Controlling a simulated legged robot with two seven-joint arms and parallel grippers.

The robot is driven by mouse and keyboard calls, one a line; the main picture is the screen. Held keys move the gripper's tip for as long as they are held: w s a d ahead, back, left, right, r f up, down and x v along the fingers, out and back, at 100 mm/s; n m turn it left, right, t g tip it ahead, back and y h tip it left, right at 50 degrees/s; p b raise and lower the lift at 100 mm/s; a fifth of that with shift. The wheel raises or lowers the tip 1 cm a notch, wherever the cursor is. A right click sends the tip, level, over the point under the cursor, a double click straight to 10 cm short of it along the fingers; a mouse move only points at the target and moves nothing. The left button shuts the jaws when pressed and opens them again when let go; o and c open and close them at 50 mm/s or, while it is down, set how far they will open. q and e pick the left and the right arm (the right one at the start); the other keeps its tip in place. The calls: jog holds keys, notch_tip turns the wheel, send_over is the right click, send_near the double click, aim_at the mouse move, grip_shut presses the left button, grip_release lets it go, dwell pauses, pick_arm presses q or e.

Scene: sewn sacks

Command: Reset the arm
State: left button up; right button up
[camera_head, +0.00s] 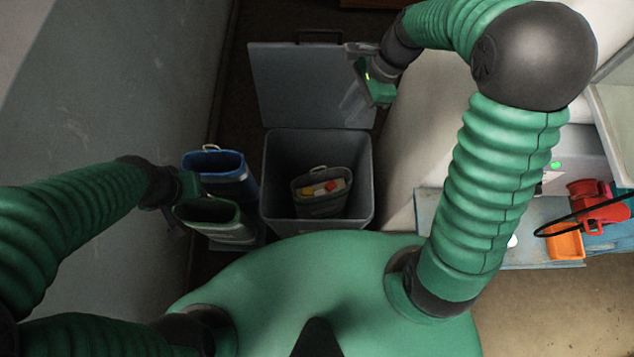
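My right arm arches up from the lower right. Its gripper (353,101) hangs over the raised grey lid, near the lid's right side. I see nothing clearly held in it, and the gap between its fingers is unclear. My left arm comes in from the left. Its gripper (180,215) is at the near left edge of a green open-topped container (225,232). Its fingers are mostly hidden, so I cannot tell whether it touches or grips that container.
A grey bin (367,185) with its lid (285,85) open holds a small grey container (322,206) with colourful items. A blue container (232,185) stands left of it. A wall (120,90) is at left. A workbench at right carries a red tool (600,212) and orange box (566,242).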

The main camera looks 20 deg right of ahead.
jog(key=shift+v, duration=1.75)
